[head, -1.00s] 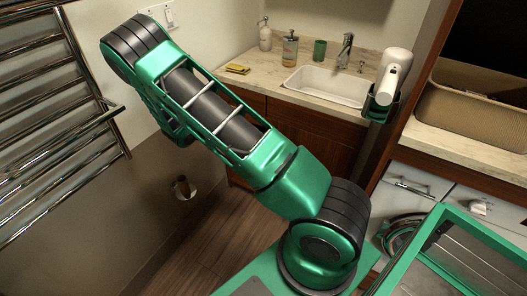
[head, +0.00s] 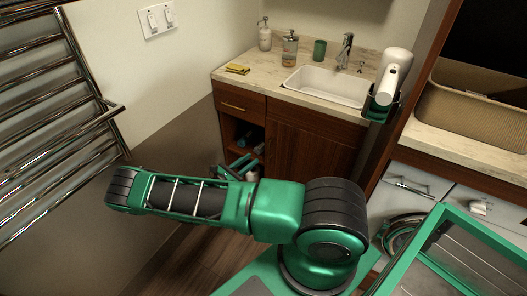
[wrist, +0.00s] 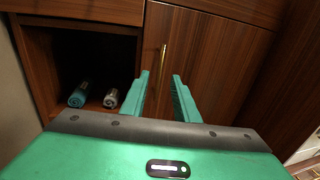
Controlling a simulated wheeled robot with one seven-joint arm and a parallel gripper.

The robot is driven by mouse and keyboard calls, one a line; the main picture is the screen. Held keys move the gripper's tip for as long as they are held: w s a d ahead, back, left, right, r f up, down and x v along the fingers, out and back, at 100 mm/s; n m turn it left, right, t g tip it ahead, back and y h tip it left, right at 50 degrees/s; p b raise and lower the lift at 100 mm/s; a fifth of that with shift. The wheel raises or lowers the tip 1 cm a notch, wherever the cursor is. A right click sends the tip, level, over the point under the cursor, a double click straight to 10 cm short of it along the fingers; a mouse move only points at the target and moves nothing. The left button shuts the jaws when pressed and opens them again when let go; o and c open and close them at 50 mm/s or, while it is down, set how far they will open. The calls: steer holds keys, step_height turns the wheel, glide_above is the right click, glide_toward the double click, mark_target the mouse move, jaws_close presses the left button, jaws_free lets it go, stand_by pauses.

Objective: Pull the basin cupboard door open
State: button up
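The basin cupboard door (head: 312,145) is dark reddish wood below the sink, and it is shut. In the wrist view the door (wrist: 225,65) fills the right half, with a thin upright brass handle (wrist: 163,62) near its left edge. My gripper (wrist: 161,75) is open and empty, its two green fingers pointing at the door. The handle appears between the fingertips in the picture, a little beyond them; I cannot tell the exact gap. In the head view my gripper is mostly hidden behind my arm, and the handle cannot be made out.
Left of the door is an open niche (wrist: 100,55) with rolled towels (wrist: 78,95), below a drawer (head: 240,103). The counter (head: 262,78) holds the basin (head: 328,86). A towel rail (head: 60,120) is at left, and a hair dryer (head: 393,75) hangs at right.

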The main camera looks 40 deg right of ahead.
steer(key=w+d, duration=0.1)
steer(key=d, duration=0.9)
jaws_close()
steer(key=shift+w, duration=0.1)
